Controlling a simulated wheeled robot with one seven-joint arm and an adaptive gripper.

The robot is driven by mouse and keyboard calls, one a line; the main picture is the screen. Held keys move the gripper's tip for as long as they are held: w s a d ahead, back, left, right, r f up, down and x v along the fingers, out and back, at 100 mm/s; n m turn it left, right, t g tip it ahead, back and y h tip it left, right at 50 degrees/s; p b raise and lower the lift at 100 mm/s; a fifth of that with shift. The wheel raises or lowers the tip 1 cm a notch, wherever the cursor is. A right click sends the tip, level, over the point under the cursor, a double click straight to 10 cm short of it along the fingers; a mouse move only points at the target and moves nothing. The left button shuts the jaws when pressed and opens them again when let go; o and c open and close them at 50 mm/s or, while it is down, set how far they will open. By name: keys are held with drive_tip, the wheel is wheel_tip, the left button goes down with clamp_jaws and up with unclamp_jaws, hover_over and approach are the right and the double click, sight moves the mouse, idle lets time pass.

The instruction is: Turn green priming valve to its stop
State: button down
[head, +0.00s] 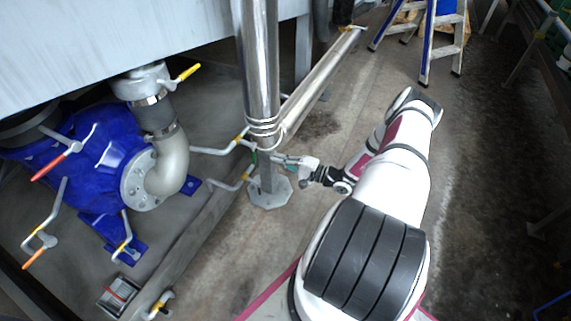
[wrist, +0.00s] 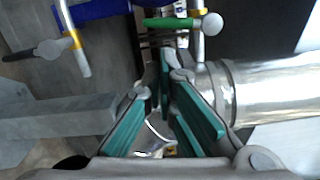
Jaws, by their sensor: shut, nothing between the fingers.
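The green priming valve handle (wrist: 170,22) shows at the top of the wrist view. It lies roughly level in the picture, with a grey round valve body (wrist: 212,25) at its right end on a pipe with a yellow band. My gripper (wrist: 167,66) has grey links and teal pads, its fingertips together and empty. The fingertips point toward the handle and appear just short of it; I cannot tell whether they touch. In the head view my gripper (head: 281,160) reaches left beside the steel post, and only a small bit of green (head: 255,158) shows there.
A shiny steel post (head: 260,70) on a foot plate (head: 270,191) stands close to my gripper. A blue pump (head: 75,150) and pipes with yellow, red and orange valve handles fill the left. A ladder (head: 442,50) stands at the back; the floor on the right is mostly clear.

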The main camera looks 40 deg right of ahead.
sight(254, 154)
drive_tip(key=shift+b+x, duration=0.55)
drive_tip(key=shift+x, duration=2)
